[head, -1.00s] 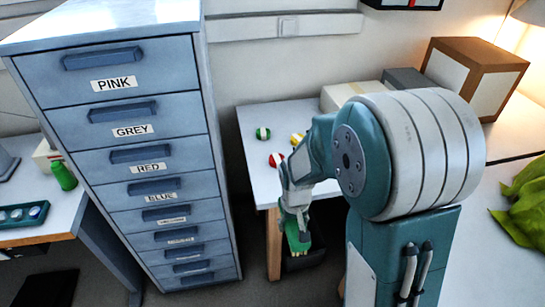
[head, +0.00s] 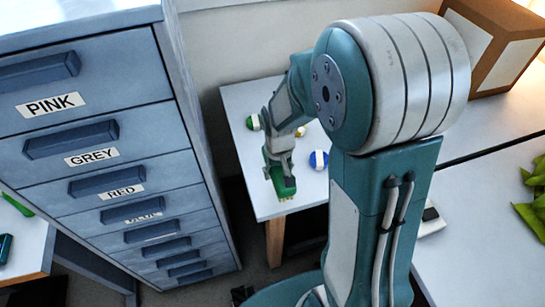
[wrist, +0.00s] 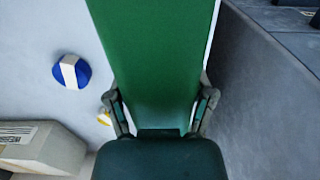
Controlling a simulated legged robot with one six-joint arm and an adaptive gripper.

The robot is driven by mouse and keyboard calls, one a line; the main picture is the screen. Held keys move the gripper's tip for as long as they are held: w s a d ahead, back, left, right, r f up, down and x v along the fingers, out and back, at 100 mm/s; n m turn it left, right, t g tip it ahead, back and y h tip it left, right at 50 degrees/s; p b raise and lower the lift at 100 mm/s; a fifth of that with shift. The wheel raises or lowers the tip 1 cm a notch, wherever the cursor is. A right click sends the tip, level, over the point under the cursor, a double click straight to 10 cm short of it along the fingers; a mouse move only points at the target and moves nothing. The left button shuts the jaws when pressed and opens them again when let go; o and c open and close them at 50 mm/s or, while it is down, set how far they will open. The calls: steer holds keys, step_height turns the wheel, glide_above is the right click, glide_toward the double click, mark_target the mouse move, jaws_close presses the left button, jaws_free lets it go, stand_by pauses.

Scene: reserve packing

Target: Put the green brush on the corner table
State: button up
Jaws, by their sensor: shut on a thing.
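The green brush (head: 281,181) is in my gripper (head: 279,165), which is shut on it. In the head view the brush hangs with its pale bristle end down, over the near left part of the small white corner table (head: 246,178). I cannot tell whether it touches the top. In the wrist view the green brush (wrist: 155,55) fills the middle, between my gripper's two fingers (wrist: 160,112). The table top shows on the left of the wrist view (wrist: 40,95).
A blue and white ball (head: 318,160) and a green and white ball (head: 253,122) lie on the table; a yellow one (head: 300,131) is partly hidden. A tall drawer cabinet (head: 190,130) stands close on the left. A cardboard box (head: 490,40) is at the back right.

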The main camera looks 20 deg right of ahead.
steer(key=shift+d+f, duration=0.1)
steer(key=shift+f, duration=0.3)
steer(key=f, duration=0.4)
steer(key=shift+s+a+f, duration=0.1)
steer(key=shift+a, duration=0.1)
steer(key=shift+d+f, duration=0.1)
steer(key=shift+f, duration=0.8)
steer(key=shift+f, duration=0.45)
steer(key=o, duration=1.2)
steer(key=shift+o, duration=0.2)
